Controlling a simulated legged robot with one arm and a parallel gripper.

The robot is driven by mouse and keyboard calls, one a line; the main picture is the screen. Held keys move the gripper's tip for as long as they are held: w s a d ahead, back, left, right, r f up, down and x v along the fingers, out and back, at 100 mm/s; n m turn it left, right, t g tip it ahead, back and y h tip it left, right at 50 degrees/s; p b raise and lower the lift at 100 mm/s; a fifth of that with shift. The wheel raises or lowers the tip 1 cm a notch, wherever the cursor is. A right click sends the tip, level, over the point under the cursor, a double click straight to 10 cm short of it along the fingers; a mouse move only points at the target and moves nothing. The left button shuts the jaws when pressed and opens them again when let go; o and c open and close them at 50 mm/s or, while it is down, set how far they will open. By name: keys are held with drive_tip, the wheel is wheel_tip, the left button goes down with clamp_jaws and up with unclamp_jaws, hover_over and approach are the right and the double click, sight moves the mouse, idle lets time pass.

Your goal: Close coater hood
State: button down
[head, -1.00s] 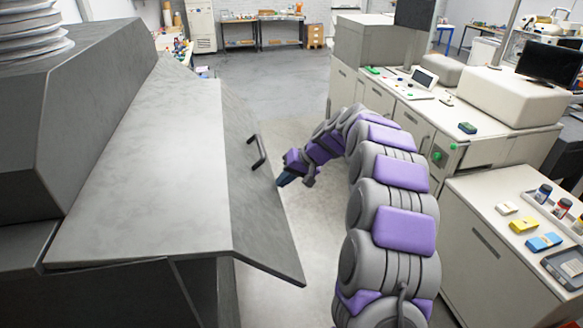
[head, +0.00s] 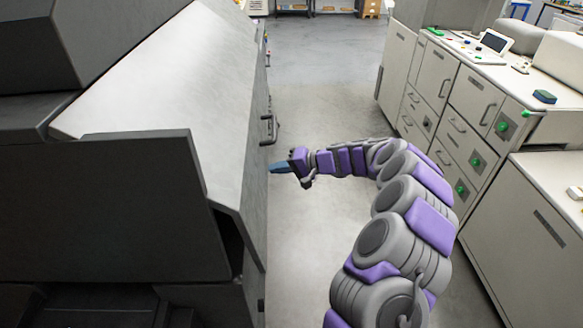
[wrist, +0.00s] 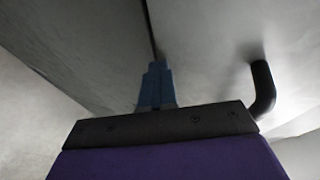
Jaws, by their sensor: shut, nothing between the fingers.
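The coater hood (head: 254,130) is a grey panel at the front edge of the big grey machine on the left. It hangs steeply down, with a dark gap showing beside its near lower end. Its dark bar handle (head: 268,127) stands out from its outer face. My gripper (head: 273,168), with blue fingers, is shut and empty, at the hood's outer face, below and nearer than the handle. In the wrist view the shut fingers (wrist: 157,82) point at the hood face (wrist: 205,55), with the handle (wrist: 263,90) to their right. I cannot tell whether they touch it.
The machine's dark side wall (head: 110,205) fills the lower left. Pale cabinets (head: 450,110) with drawers and green buttons line the right side, with a lower cabinet (head: 535,225) nearer. Bare grey floor (head: 320,110) runs between the machine and the cabinets.

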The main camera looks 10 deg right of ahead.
drive_tip(key=shift+w+a+f+b, duration=0.1)
drive_tip(key=shift+a+f+b, duration=0.5)
drive_tip(key=shift+a, duration=0.35)
drive_tip(key=shift+d, duration=0.1)
